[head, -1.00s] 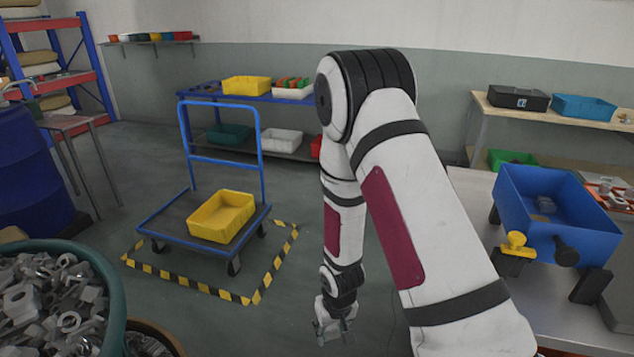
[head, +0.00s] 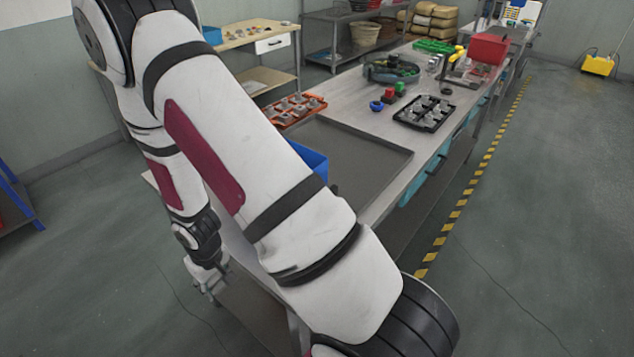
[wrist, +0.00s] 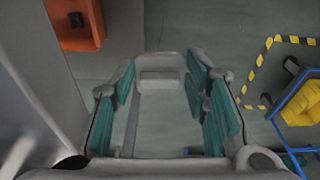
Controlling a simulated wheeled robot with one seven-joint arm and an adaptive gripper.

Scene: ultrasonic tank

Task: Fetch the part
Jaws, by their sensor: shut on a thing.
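My gripper (head: 208,285) hangs low beside the near left end of the bench in the head view, over the floor. In the wrist view its teal-padded fingers (wrist: 162,95) are shut on a grey part (wrist: 160,78), which spans the space between them; its full shape is hard to make out. The blue tank (head: 312,163) is mostly hidden behind my arm, with only one side showing on the bench. Grey parts sit in an orange tray (head: 318,103) and in a black tray (head: 420,126) on the bench.
A dark flat tray area (head: 365,165) on the bench is empty. Red and green blocks, a round dark fixture (head: 390,72) and a red bin (head: 489,48) stand farther along. The wrist view shows the blue cart's yellow bin (wrist: 302,105).

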